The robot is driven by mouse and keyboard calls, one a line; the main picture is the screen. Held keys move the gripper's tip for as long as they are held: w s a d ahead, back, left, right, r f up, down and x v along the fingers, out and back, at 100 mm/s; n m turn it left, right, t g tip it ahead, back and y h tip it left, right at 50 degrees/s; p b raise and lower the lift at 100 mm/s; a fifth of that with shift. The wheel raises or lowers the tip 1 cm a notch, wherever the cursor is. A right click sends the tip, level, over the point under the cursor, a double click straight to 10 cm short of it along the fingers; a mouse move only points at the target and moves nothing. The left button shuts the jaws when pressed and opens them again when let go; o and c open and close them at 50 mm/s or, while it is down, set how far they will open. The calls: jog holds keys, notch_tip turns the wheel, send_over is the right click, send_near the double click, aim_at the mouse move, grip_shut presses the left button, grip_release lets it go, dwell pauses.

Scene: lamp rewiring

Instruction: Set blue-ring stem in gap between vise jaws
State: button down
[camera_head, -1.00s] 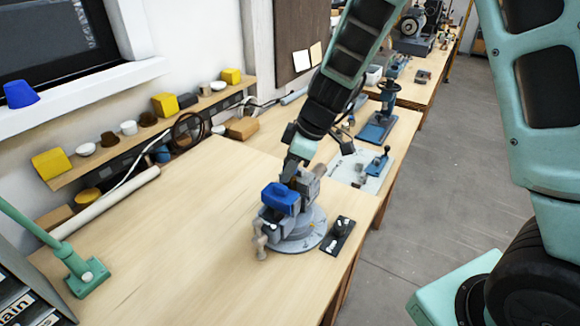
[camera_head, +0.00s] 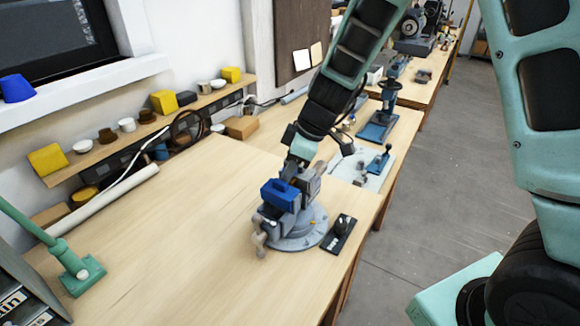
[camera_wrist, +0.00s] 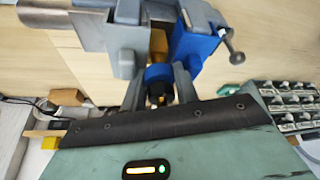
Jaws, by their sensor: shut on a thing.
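The grey vise with a blue jaw part (camera_head: 280,194) stands on its round base on the workbench (camera_head: 180,235). My gripper (camera_head: 298,172) is right at the vise's far side, and its fingertips are hard to make out there. In the wrist view my gripper (camera_wrist: 159,90) is shut on the blue-ring stem (camera_wrist: 157,73), whose dark end shows between the fingers. The blue ring lies close to the vise's grey jaw (camera_wrist: 126,45) and blue jaw part (camera_wrist: 197,42). A brass-coloured piece shows in the gap between them. I cannot tell whether the stem touches either jaw.
A black plate with a knob (camera_head: 339,233) lies right of the vise near the bench edge. A green stand (camera_head: 80,272) is at the left. A light mat with a blue tool (camera_head: 378,163) lies beyond the vise. The bench left of the vise is clear.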

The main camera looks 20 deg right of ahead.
jog(key=c, duration=1.1)
grip_release()
jog(key=shift+o, duration=0.3)
jog(key=shift+o, duration=0.2)
jog(key=b+v, duration=0.2)
jog(key=v, duration=1.5)
jog(key=shift+s+r, duration=0.15)
jog(key=shift+d, duration=0.15)
jog(key=a+p+v, duration=0.1)
jog(key=p+v, duration=0.4)
jog(key=v, duration=0.3)
jog(key=shift+d+r, duration=0.15)
jog(key=shift+r, duration=0.45)
